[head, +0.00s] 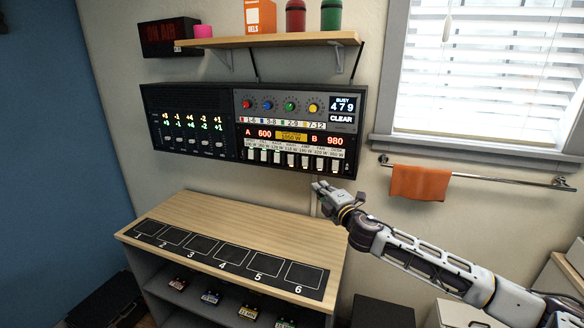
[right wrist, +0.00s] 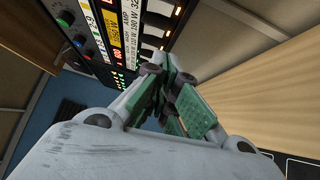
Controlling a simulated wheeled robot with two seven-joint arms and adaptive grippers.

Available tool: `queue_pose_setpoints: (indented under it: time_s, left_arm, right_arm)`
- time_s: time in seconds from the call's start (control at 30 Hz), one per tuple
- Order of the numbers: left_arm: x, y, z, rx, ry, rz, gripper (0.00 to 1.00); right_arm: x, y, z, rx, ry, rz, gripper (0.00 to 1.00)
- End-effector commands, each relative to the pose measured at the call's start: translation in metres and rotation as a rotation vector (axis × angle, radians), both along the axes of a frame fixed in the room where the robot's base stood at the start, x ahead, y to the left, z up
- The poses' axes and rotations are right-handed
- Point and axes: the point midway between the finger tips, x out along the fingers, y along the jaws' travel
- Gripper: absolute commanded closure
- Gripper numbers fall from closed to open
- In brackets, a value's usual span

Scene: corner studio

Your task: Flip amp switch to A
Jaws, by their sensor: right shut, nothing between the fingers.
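A black control panel (head: 203,152) hangs on the wall under the shelf. Its right half has red readouts, A 600 and B 980, above a row of white rocker switches (head: 291,160) with small labels. In the right wrist view, the label strip (right wrist: 130,40) shows the word AMP, beside several pale switches (right wrist: 153,30). I cannot tell which way the amp switch is set. My right gripper (head: 322,186) is shut and empty, just below the right end of the switch row, apparently apart from it. It also shows in the right wrist view (right wrist: 172,78). My left gripper is not in view.
A wooden-topped cabinet (head: 225,212) with a black strip of numbered squares stands below the panel. A shelf (head: 270,40) with small items is above. A towel rail (head: 478,176) with an orange towel (head: 420,183) is at right.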

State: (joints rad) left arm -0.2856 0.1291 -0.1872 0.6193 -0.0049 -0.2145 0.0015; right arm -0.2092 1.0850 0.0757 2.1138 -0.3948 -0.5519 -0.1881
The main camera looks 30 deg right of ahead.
Motion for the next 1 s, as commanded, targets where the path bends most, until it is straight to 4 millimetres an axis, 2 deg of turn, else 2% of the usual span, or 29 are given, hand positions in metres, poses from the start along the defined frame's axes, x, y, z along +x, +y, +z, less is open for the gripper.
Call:
queue_pose_setpoints:
  time_s: [0.1,0.23,1.0]
  left_arm:
    - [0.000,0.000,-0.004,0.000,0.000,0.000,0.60]
    - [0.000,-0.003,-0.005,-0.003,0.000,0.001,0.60]
    - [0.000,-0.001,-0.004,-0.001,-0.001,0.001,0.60]
  right_arm:
    - [-0.003,0.012,0.013,-0.029,-0.023,0.020,1.00]
    - [-0.005,0.018,0.019,-0.040,-0.032,0.028,1.00]
    - [0.002,0.017,0.021,-0.039,-0.034,0.028,1.00]
